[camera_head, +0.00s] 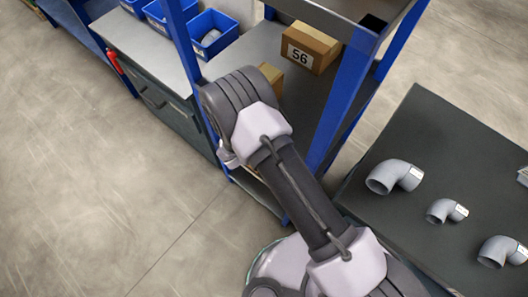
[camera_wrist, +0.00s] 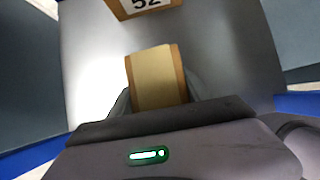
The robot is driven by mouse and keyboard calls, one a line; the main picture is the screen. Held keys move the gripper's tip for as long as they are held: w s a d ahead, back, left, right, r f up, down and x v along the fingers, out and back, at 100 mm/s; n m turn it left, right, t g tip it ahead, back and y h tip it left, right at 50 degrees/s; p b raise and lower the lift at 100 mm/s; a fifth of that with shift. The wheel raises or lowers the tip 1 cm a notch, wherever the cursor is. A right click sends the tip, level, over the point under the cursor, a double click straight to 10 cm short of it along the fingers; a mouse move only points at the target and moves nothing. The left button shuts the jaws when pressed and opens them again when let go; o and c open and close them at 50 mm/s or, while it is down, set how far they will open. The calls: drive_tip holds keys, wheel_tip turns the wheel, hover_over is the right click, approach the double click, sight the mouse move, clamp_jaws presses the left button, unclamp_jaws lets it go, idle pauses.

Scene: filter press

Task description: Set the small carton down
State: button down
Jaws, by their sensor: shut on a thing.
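The small carton (camera_wrist: 157,80) is plain tan cardboard with a paler band along its top. In the wrist view it sits between the two dark fingers of my gripper (camera_wrist: 158,95), which is shut on it. A grey shelf surface (camera_wrist: 90,60) lies beneath and around it; I cannot tell whether the carton touches it. In the head view part of a small carton (camera_head: 272,76) shows past my arm, over the grey shelf (camera_head: 262,42) of the blue-post rack. My gripper is hidden behind my arm there.
A blue post (camera_head: 345,95) rises beside my arm. Blue bins (camera_head: 212,33) stand at left. Grey pipe elbows (camera_head: 393,176) lie on a dark table at right.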

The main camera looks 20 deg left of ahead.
drive_tip(key=shift+c, duration=2.4)
unclamp_jaws()
drive_tip(key=shift+r, duration=0.15)
drive_tip(key=p+v, duration=0.3)
drive_tip(key=v, duration=0.3)
drive_tip(key=shift+r+p, duration=0.3)
drive_tip(key=shift+r, duration=0.15)
drive_tip(key=shift+s+a+r, duration=0.15)
drive_tip(key=shift+s+r, duration=0.15)
drive_tip(key=shift+s, duration=0.05)
drive_tip(key=shift+f, duration=0.1)
